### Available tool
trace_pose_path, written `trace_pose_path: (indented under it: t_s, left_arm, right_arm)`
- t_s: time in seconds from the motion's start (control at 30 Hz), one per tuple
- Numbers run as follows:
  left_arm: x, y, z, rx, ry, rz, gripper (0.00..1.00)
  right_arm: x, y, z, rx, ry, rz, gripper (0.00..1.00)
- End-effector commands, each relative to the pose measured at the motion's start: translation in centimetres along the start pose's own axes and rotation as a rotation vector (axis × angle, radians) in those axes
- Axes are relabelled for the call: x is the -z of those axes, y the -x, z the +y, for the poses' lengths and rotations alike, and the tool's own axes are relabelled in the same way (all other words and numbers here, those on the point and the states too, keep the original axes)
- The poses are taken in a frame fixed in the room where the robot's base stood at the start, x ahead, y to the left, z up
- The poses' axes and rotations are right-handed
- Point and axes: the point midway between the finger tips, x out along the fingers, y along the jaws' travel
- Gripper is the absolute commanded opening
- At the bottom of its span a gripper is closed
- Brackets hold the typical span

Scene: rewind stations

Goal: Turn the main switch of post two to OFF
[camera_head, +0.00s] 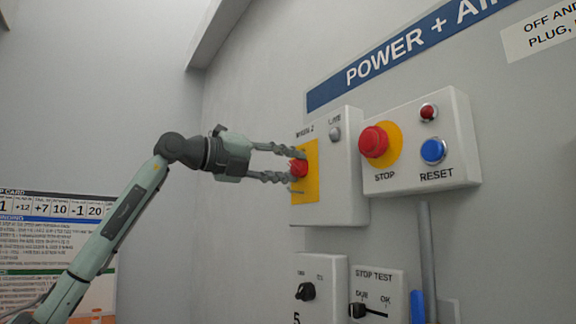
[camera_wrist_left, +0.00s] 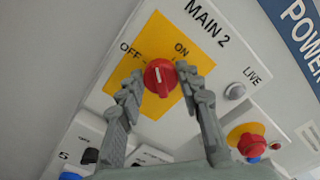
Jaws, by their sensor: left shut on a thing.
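The main switch is a red knob (camera_head: 299,168) on a yellow plate (camera_head: 312,188), on the front of a pale box marked MAIN 2. My left gripper (camera_head: 297,167) reaches it from the left with its fingers on either side of the knob, shut on it. In the left wrist view the red knob (camera_wrist_left: 160,78) sits between the two fingertips (camera_wrist_left: 158,80). Its white mark points roughly up in the picture, between the OFF label (camera_wrist_left: 130,48) and the ON label (camera_wrist_left: 181,48). My right gripper is not in view.
The grey LIVE lamp (camera_head: 335,134) is on the same box. To the right, a box holds a red STOP button (camera_head: 373,141), a small red lamp (camera_head: 428,112) and a blue RESET button (camera_head: 433,151). Below are boxes with black knobs (camera_head: 306,291). Left of the switch is clear wall.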

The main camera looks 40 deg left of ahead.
Motion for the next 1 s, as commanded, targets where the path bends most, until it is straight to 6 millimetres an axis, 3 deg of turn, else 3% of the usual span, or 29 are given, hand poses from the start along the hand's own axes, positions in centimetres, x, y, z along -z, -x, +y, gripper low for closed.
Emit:
trace_pose_path:
  t_s: [0.5, 1.0]
  left_arm:
    - [0.01, 0.00, 0.14, 0.001, 0.420, -0.001, 0.06]
    - [0.02, 0.01, 0.24, 0.000, 0.562, -0.002, 0.06]
  right_arm:
    - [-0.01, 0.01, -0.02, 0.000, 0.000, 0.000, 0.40]
    - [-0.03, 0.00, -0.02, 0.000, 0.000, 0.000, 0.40]
